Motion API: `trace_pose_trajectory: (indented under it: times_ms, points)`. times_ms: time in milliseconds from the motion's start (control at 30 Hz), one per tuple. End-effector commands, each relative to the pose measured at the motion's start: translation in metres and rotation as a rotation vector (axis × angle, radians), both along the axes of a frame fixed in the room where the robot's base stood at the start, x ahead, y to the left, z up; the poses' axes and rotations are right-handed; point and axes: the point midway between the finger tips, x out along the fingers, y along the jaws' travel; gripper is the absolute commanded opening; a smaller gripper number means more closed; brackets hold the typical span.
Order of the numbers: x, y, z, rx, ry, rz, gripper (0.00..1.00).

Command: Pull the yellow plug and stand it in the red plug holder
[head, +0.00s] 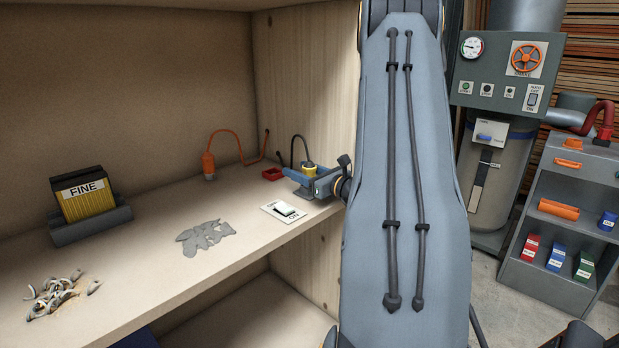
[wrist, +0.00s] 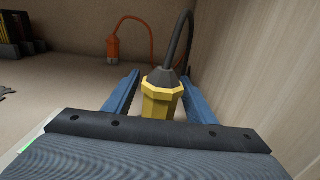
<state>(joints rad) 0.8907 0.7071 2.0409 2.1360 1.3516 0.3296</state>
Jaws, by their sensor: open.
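The yellow plug (head: 309,169) stands near the right wall of the shelf, with a black cord rising from its dark top. In the wrist view the yellow plug (wrist: 160,101) is upright between the two blue fingers of my gripper (wrist: 161,78). The fingers are spread, with a visible gap to the plug on each side. In the head view my gripper (head: 297,178) partly covers the plug's lower part, so its base is hidden. The small red plug holder (head: 272,174) sits on the shelf just left of and behind my gripper. It is not visible in the wrist view.
An orange plug (head: 209,166) with an orange cord stands farther left. A white switch plate (head: 283,212) lies in front of my gripper. Grey scraps (head: 204,237), a box marked FINE (head: 85,197) and curled shavings (head: 62,292) are farther left. A wooden wall (head: 300,80) rises close on the right.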

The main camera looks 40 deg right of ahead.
Motion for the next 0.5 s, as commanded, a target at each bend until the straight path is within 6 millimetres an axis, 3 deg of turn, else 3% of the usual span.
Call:
trace_pose_trajectory:
  times_ms: [67,300,500]
  points:
    - [-0.0002,0.0000,0.0000,0.000,0.000,0.000,0.47]
    - [-0.0003,0.0000,0.0000,0.000,0.000,0.000,0.07]
    - [-0.0003,0.0000,0.0004,0.000,-0.001,0.000,0.04]
